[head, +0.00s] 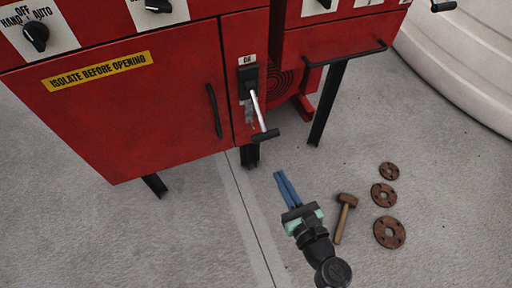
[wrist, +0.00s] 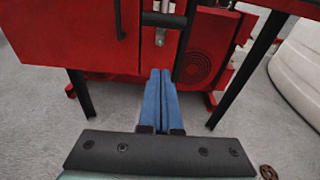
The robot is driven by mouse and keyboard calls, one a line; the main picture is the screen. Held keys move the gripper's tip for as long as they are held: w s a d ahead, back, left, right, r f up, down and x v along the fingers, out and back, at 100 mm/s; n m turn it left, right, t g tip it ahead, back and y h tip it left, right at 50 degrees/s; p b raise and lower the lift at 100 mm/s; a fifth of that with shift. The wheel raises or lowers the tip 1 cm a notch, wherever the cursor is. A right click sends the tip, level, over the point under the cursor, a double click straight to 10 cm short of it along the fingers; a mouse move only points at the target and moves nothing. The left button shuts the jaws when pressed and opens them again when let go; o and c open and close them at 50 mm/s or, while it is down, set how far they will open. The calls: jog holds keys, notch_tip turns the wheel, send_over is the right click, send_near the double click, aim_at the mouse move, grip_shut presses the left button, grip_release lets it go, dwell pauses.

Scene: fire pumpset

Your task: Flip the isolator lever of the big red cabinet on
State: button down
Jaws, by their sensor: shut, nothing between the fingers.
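The big red cabinet (head: 130,110) stands on dark legs at the upper left of the head view. Its isolator lever (head: 258,110) is a silver rod with a black crossbar grip, on a black housing under a small white label. The rod slants downward and out from the panel. In the wrist view the lever's dark grip (wrist: 164,19) shows at the top centre. My gripper (head: 280,174) has blue fingers pressed together with nothing between them. It is apart from the lever, lower and slightly right of it in the head view. The fingers also show in the wrist view (wrist: 160,75).
A black door handle (head: 214,111) is left of the lever. A black rail (head: 345,54) fronts the red unit to the right. A hammer (head: 344,215) and rusty discs (head: 389,232) lie on the floor. A white rounded tank (head: 465,60) stands upper right.

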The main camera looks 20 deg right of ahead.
aim_at(260, 117)
jog(key=shift+s+f, duration=0.15)
jog(key=shift+f, duration=0.1)
jog(key=w+f+b, duration=0.2)
jog(key=w, duration=0.9)
jog(key=shift+s+a+r+p, duration=0.1)
jog(key=shift+s+r+p, duration=0.25)
jog(key=shift+r, duration=0.4)
jog(key=shift+s+a+r+p, duration=0.1)
jog(key=shift+s+r+p, duration=0.25)
jog(key=shift+r, duration=0.45)
jog(key=shift+s+r+p, duration=0.2)
jog(key=shift+r+p, duration=0.25)
jog(key=shift+r, duration=0.3)
jog(key=shift+r, duration=0.1)
